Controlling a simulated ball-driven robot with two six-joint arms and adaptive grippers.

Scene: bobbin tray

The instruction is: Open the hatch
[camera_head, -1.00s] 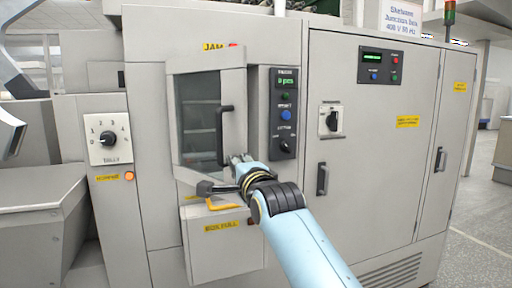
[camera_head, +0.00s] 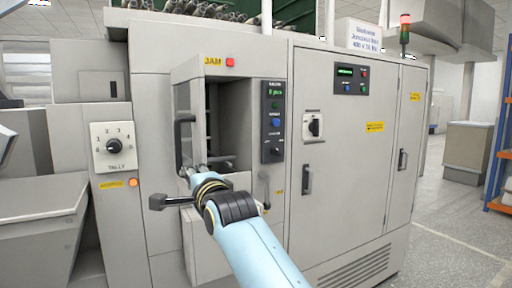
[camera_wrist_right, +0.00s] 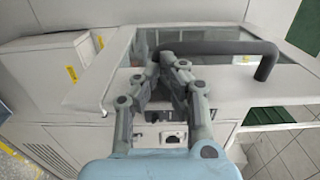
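The hatch (camera_head: 187,75) is a grey framed door with a window and a black bar handle (camera_head: 183,140). It stands partly open toward me, and a dark gap with shelves (camera_head: 222,125) shows to its right. My right gripper (camera_head: 194,170) is at the lower end of the handle. In the right wrist view the fingers (camera_wrist_right: 166,65) are drawn together at the near end of the handle (camera_wrist_right: 225,47). They hide that end, so I cannot tell whether they pinch it or only press against it. My left gripper is not in view.
A control strip (camera_head: 273,122) is right of the opening. A tall grey cabinet (camera_head: 345,180) stands farther right. A rotary dial panel (camera_head: 113,147) is on the left, above a sloping grey housing (camera_head: 40,200). Open floor (camera_head: 450,235) lies at the right.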

